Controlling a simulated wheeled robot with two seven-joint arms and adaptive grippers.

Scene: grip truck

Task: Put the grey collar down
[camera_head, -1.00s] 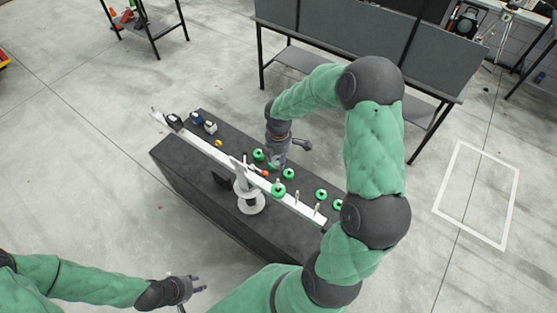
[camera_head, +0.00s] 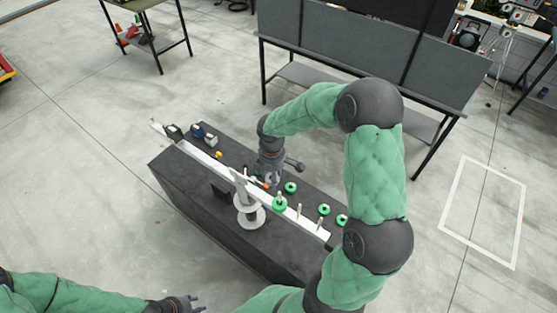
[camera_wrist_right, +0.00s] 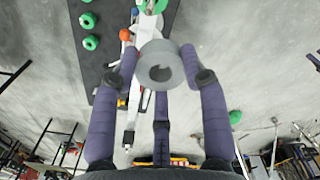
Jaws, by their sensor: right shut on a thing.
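The grey collar (camera_wrist_right: 165,68) is a thick ring with a round hole, held between the purple fingers of my right gripper (camera_wrist_right: 160,80) in the right wrist view. In the head view my right gripper (camera_head: 270,180) hangs over the dark bench (camera_head: 190,185), just behind the white beam; the collar is hard to make out there. My left gripper (camera_head: 190,303) is at the bottom edge, partly cut off, with fingertips apart and nothing seen between them.
A white beam (camera_head: 222,172) with upright pegs runs along the bench, with a white round stand (camera_head: 249,215) beside it. Several green rings (camera_head: 290,187) lie behind the beam. Blue and white small items (camera_head: 211,139) stand at the far left end.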

